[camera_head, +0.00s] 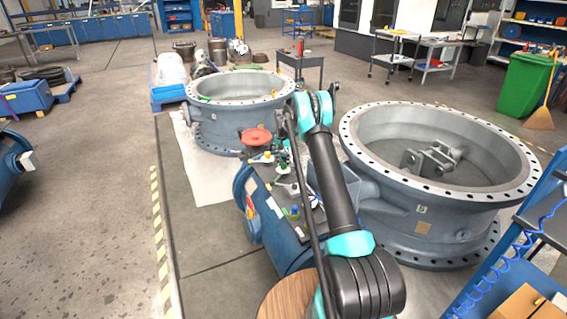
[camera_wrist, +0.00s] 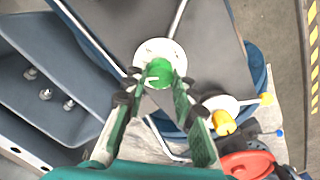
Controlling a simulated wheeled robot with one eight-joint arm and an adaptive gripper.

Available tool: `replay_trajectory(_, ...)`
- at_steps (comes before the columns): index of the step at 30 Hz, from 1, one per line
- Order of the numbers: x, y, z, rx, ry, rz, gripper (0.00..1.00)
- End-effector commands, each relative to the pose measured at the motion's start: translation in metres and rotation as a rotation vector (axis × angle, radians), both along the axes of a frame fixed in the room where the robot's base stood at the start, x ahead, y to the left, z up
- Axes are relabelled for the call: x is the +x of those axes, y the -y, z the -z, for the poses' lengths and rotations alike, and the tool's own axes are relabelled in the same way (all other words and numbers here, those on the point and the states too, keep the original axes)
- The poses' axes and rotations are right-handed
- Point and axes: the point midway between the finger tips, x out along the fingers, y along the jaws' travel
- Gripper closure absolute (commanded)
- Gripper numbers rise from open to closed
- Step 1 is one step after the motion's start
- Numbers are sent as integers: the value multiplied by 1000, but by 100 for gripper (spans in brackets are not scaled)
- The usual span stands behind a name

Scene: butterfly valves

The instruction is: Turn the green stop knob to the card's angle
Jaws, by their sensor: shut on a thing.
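The green stop knob (camera_wrist: 160,72) sits on a round white disc (camera_wrist: 172,48) on a dark grey panel in the wrist view. A pale mark shows on the knob's near side. My gripper (camera_wrist: 158,84) has one finger on each side of the knob and is shut on it. The fingers partly cover the disc's near edge. In the head view my arm comes in from the lower right and reaches the small bench of fittings; the fingertips are hard to make out there. I cannot make out the card or its angle in either view.
A yellow knob (camera_wrist: 223,122) on a white disc and a red handwheel (camera_wrist: 248,164) stand close to my right finger. The red handwheel also shows in the head view (camera_head: 257,137). Large flanged valve bodies stand behind (camera_head: 240,85) and to the right (camera_head: 425,215).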

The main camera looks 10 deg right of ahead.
Motion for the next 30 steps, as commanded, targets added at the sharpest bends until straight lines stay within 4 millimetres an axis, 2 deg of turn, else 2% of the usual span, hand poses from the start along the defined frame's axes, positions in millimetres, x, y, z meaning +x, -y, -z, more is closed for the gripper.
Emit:
replay_trajectory(17,0,0,0,0,1,-33,100)
replay_trajectory(18,0,0,0,0,1,-33,71)
replay_trajectory(22,0,0,0,0,1,-33,55)
replay_trajectory(23,0,0,0,0,1,-33,53)
replay_trajectory(30,0,0,0,0,0,-32,53)
